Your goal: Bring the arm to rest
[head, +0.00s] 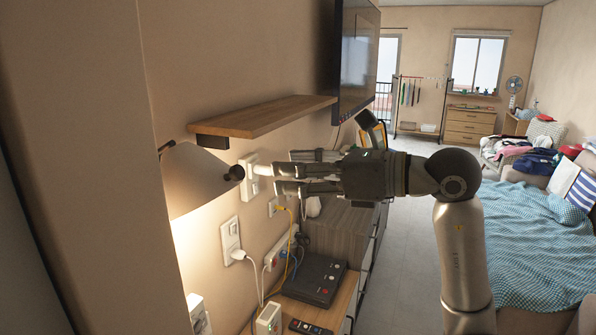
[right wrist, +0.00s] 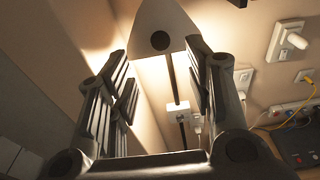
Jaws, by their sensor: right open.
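My right arm reaches in from the lower right of the head view, bent at a grey elbow-like joint. Its right gripper (head: 283,170) points left toward the wall, fingers apart and nothing between them. In the right wrist view the gripper (right wrist: 162,62) is open too, with a finger on each side. A lit lamp (head: 190,178) with a conical shade is left of the fingertips; in the right wrist view the lamp (right wrist: 165,22) appears beyond and between the fingers. My left gripper is not in view.
A wooden shelf (head: 270,114) and a TV (head: 357,62) are on the wall above. Wall switch (head: 250,184), socket (head: 230,236), cables and a black box (head: 314,279) are close below. A bed with a blue cover (head: 530,240) is at right; the floor (head: 405,250) between is clear.

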